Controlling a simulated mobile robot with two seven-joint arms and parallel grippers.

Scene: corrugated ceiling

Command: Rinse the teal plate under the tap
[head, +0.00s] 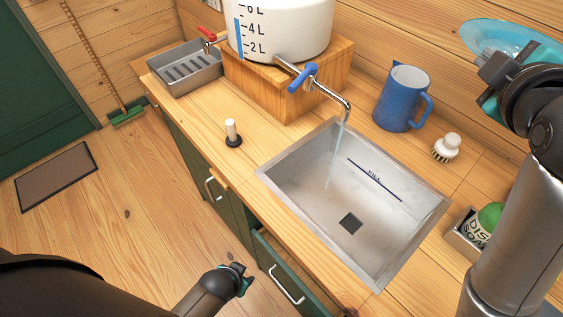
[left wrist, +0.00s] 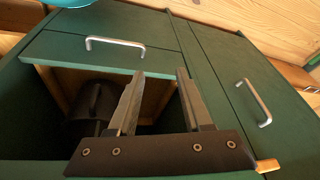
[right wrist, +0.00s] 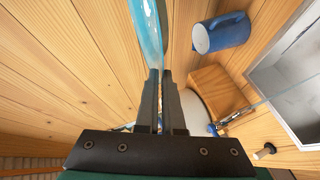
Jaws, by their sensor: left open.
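The teal plate (head: 515,36) is at the upper right of the head view, above the counter, partly hidden by my right gripper (head: 490,72). In the right wrist view the plate (right wrist: 147,35) shows edge-on at the tips of my right gripper (right wrist: 160,75), which is shut on its rim. The tap (head: 340,98) with a blue lever (head: 302,78) runs a thin stream of water (head: 333,155) into the steel sink (head: 300,170). The plate is apart from the stream, to its right. My left gripper (head: 243,282) is open and empty, low by the green cabinet front.
A blue jug (head: 402,98), a brush (head: 446,148) and a soap bottle (head: 487,222) stand around the sink. A white water tank (head: 290,25) sits on a wooden block. A green drawer (head: 290,275) stands partly open.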

